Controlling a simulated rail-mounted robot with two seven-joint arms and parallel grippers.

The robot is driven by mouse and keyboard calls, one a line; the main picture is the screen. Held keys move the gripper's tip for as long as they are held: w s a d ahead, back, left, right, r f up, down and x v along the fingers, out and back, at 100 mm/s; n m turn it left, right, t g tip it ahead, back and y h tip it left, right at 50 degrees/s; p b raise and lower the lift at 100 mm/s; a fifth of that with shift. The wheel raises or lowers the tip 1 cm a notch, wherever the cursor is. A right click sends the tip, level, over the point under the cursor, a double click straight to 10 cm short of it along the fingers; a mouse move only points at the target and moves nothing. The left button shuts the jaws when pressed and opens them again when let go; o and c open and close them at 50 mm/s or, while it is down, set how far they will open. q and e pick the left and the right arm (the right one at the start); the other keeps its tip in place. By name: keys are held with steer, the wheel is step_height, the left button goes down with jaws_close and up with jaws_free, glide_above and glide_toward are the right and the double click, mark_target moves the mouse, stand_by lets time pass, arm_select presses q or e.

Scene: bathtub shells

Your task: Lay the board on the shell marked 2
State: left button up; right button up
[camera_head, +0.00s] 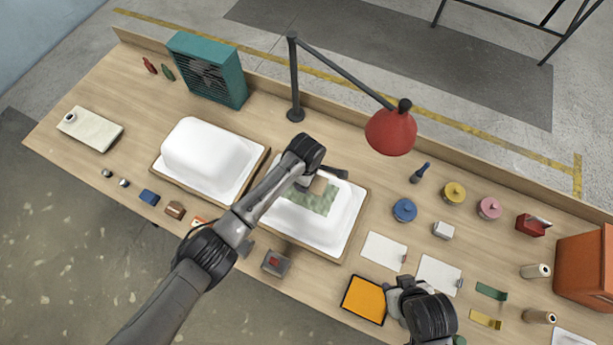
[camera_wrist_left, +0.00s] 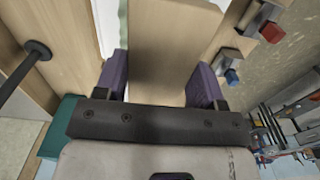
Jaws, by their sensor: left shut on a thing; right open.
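Two white bathtub shells lie upside down on wooden trays, a left shell (camera_head: 208,158) and a right shell (camera_head: 339,228). I cannot read a number on either. A mottled green patch (camera_head: 308,199) lies on the right shell. My left gripper (camera_head: 322,178) is over the right shell, its arm covering part of it. In the left wrist view its purple fingers (camera_wrist_left: 160,80) are shut on a pale wooden board (camera_wrist_left: 175,38). Only a small end of the board (camera_head: 318,186) shows in the head view; whether it touches the shell is unclear. My right gripper (camera_head: 393,291) is open beside the orange tray.
A red lamp (camera_head: 390,130) stands behind the right shell, and a teal fan box (camera_head: 207,70) at the back left. The orange tray (camera_head: 364,300), white cards (camera_head: 384,251) and several small pots and blocks occupy the right. An orange box (camera_head: 585,266) stands far right.

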arm_select(q)
steer(key=shift+d+p, duration=0.1)
steer(key=shift+p, duration=0.2)
steer(key=shift+s+d, duration=0.1)
steer(key=shift+f+b, duration=1.65)
steer(key=shift+f, duration=1.5)
steer(key=shift+f+b, duration=0.35)
steer(key=shift+f, duration=0.25)
steer(key=shift+f, duration=0.35)
